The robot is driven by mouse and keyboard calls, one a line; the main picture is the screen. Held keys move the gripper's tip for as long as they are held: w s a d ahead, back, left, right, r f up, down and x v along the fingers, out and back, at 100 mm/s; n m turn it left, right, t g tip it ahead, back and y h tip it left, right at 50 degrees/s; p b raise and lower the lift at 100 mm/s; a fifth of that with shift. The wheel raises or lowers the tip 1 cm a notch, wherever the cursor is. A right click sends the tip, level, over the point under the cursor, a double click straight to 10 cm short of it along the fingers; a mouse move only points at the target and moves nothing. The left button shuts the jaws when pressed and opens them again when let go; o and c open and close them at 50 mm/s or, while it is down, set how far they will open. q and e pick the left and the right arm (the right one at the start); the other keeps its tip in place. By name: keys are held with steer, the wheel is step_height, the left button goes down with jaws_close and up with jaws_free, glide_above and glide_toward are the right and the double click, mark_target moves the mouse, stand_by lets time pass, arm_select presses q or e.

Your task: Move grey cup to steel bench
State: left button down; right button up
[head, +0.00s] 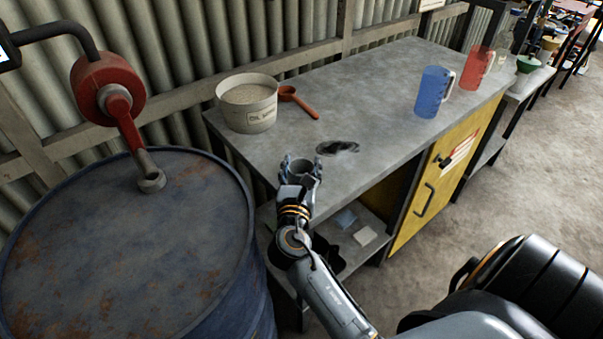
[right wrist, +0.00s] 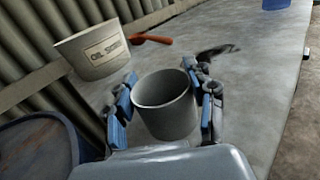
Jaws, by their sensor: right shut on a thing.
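The grey cup (right wrist: 168,108) is upright between the blue-padded fingers of my right gripper (right wrist: 166,106) in the right wrist view. In the head view, my right gripper (head: 301,168) is shut on the cup (head: 301,169) at the front left edge of the steel bench (head: 375,85). The fingers hide part of the cup's sides. I cannot tell whether the cup's base touches the bench top. My left gripper is not in view.
A tub labelled oil sorbent (head: 247,105) and a red scoop (head: 298,101) stand at the back left. A dark stain (head: 338,148) lies near the cup. A blue jug (head: 432,92) and red jug (head: 476,68) stand right. A rusty blue drum (head: 120,250) is left.

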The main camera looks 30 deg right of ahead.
steer(key=shift+r, duration=0.1)
steer(key=o, duration=1.2)
steer(key=shift+c, duration=0.2)
steer(key=shift+s, duration=0.1)
steer(key=b+v, duration=0.1)
steer(key=v, duration=1.1)
steer(key=shift+b, duration=0.4)
